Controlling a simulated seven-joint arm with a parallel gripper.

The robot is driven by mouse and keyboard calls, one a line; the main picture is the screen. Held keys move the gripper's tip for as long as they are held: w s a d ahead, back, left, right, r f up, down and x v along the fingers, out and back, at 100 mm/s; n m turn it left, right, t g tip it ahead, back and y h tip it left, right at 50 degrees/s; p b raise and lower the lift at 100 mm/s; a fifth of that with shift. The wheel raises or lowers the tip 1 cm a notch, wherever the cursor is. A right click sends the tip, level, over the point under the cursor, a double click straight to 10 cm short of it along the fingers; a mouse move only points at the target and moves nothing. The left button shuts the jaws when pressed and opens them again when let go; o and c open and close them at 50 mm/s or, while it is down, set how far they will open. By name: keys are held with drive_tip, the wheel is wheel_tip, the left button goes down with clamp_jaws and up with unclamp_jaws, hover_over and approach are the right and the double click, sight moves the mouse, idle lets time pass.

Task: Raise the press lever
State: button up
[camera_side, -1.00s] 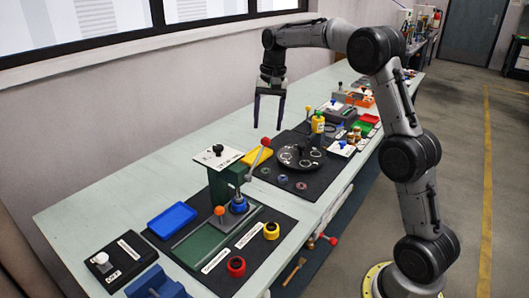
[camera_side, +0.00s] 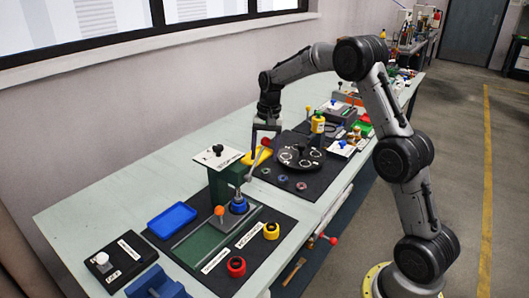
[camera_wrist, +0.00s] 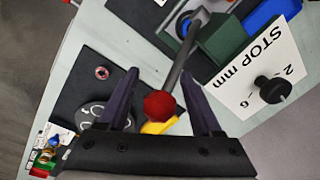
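The press (camera_side: 223,186) is a green stand on a dark mat, with a white stop plate (camera_side: 218,158) on top. Its grey lever (camera_side: 254,163) slants up to a red knob (camera_side: 266,142). In the wrist view the red knob (camera_wrist: 160,105) shows between my fingers, with the lever (camera_wrist: 183,55) running up the picture away from it. My gripper (camera_side: 264,142) is open, pointing down at the lever's end. In the wrist view my gripper (camera_wrist: 162,80) shows gaps on both sides of the knob. Whether a finger touches it cannot be told.
A blue tray (camera_side: 171,219) lies left of the press. A dark round plate (camera_side: 299,157) and a yellow block (camera_side: 258,156) stand just behind the lever. The bench's left back part is clear.

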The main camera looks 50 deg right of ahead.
clamp_jaws()
drive_tip(key=shift+r, duration=0.1)
idle(1.2)
